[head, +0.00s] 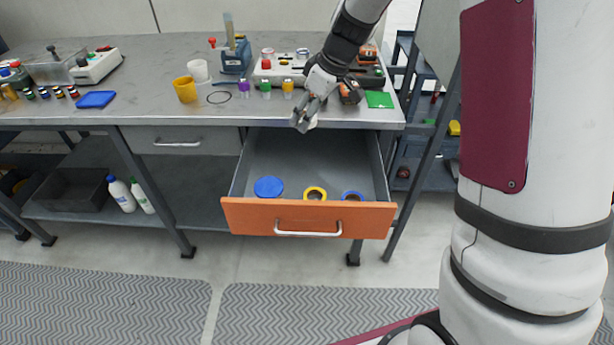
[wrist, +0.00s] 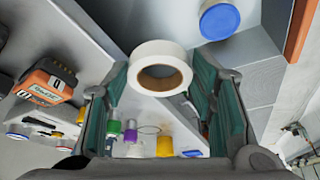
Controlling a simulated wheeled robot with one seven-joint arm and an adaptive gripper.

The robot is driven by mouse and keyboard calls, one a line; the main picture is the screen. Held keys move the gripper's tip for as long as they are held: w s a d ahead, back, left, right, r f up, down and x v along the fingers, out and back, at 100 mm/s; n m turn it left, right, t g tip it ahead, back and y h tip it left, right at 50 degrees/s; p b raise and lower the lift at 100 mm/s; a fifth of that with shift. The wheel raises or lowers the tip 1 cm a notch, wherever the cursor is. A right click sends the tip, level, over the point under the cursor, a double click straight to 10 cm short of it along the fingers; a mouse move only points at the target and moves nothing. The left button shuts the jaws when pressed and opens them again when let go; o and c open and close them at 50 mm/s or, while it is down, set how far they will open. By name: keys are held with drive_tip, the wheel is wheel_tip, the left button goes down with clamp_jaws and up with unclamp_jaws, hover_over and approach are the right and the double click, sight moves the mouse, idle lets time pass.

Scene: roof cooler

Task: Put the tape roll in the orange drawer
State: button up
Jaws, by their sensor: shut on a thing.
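The tape roll is white with a brown core; in the wrist view the tape roll (wrist: 137,68) sits between my fingertips. In the head view it is mostly hidden by my gripper (head: 304,118), which is shut on it above the rear part of the open drawer, near the table's front edge. The orange drawer (head: 255,217) is pulled out, with a grey inside and a silver handle. In its front part lie a blue round thing (head: 268,187), a yellow ring-shaped roll (head: 315,193) and a blue ring-shaped roll (head: 352,196).
The grey worktable (head: 150,85) carries a yellow cup (head: 185,90), a white cup (head: 198,70), a green pad (head: 379,99), a blue tray (head: 96,99) and several small coloured jars. A closed grey drawer (head: 185,140) is left of the open one. The drawer's rear floor is clear.

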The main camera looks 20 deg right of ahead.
sight(309, 175)
drive_tip(key=shift+w+d+f+n+g+b, duration=0.2)
drive_tip(key=shift+d+f+n+b, duration=0.25)
drive_tip(key=shift+b, duration=0.35)
drive_tip(key=shift+w+d+f+n+g+b, duration=0.1)
drive_tip(key=shift+w+d+f+n+b, duration=0.2)
drive_tip(key=shift+d+n+b, duration=0.35)
drive_tip(key=shift+s+a+f+y, duration=0.1)
drive_tip(key=shift+a+f+y, duration=0.1)
drive_tip(key=shift+y, duration=0.1)
wheel_tip(309, 175, down, 18)
drive_tip(key=b, duration=0.3)
drive_tip(key=shift+d+r+b, duration=0.1)
drive_tip(key=shift+r+b, duration=0.15)
drive_tip(key=shift+b, duration=0.05)
